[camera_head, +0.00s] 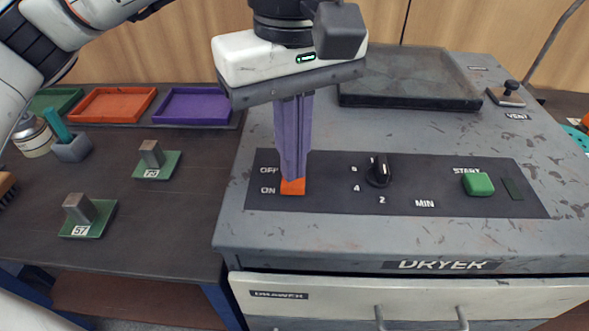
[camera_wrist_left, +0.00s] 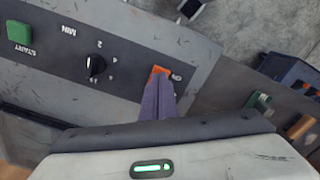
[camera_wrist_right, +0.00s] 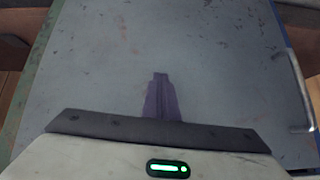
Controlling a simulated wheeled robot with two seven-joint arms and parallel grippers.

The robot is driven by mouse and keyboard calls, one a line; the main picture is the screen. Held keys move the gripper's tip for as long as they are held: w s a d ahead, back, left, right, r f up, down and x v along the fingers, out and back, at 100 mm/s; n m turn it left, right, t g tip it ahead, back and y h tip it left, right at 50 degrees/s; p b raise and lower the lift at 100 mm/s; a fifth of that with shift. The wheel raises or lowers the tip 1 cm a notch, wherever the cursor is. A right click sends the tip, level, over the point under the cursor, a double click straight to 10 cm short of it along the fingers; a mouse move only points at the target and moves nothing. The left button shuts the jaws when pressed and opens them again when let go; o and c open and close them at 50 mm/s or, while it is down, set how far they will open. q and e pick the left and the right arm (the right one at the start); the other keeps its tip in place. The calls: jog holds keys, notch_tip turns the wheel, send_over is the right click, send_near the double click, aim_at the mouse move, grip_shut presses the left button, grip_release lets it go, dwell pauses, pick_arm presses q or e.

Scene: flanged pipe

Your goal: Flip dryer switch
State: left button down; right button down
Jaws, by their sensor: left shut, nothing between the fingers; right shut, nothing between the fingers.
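The grey dryer (camera_head: 380,236) has a dark control panel on its top. The orange switch (camera_head: 293,187) sits at the panel's left end beside the OFF and ON labels, nearest the ON label. My left gripper (camera_head: 292,176) points down with its purple fingers shut, the tips at the switch and covering part of it. The switch also shows just past the fingertips in the left wrist view (camera_wrist_left: 160,70). I cannot tell whether the tips press on it. My right gripper (camera_wrist_right: 161,76) shows only in the right wrist view, shut and empty before a scuffed grey surface.
A black dial (camera_head: 379,171) and a green START button (camera_head: 478,184) lie right of the switch. A dark plate (camera_head: 410,100) is behind the panel. Colored trays (camera_head: 113,104) and weights on green bases (camera_head: 90,215) stand on the left table. A drawer (camera_head: 340,300) is below.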

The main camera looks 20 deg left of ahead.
pick_arm(q)
jog(key=shift+f+b, duration=0.7)
jog(key=shift+f, duration=0.1)
dwell(0.7)
jog(key=shift+r, duration=0.1)
notch_tip(320, 180, up, 7)
jog(key=p, duration=0.4)
jog(key=shift+p, duration=0.4)
dwell(0.4)
